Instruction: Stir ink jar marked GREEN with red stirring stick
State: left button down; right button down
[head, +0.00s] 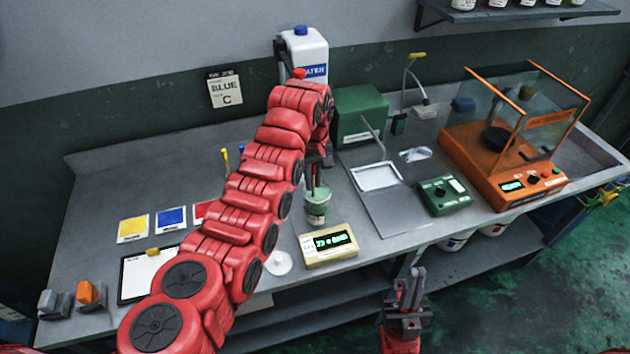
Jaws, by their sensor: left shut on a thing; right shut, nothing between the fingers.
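A jar with green contents (318,207) stands near the table's front edge, just left of the middle; its label is too small to read. My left gripper (318,165) is above it, pointing down and partly hidden by my red arm. It is shut on a thin stick (313,180), whose lower part reaches down at the jar's mouth. The stick's red handle cannot be made out behind the gripper, and its tip is hidden. My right gripper (404,298) is shut and empty, low in front of the table.
A small display box (328,245) sits in front of the jar. An orange balance (505,165) with glass walls and a green device (445,194) stand right. Yellow and blue sticks (226,158) stand behind my arm. A water jug (305,55) and green box (360,113) are behind.

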aim_at(314, 165)
pick_arm(q)
notch_tip(314, 165, up, 3)
jog(key=shift+r+b, duration=0.1)
jog(key=shift+b, duration=0.95)
notch_tip(314, 165, up, 2)
jog(key=shift+r+p, duration=0.1)
jog(key=shift+p, duration=0.75)
notch_tip(314, 165, up, 2)
jog(key=shift+r+p, duration=0.1)
jog(key=shift+p, duration=0.55)
jog(key=shift+r, duration=0.85)
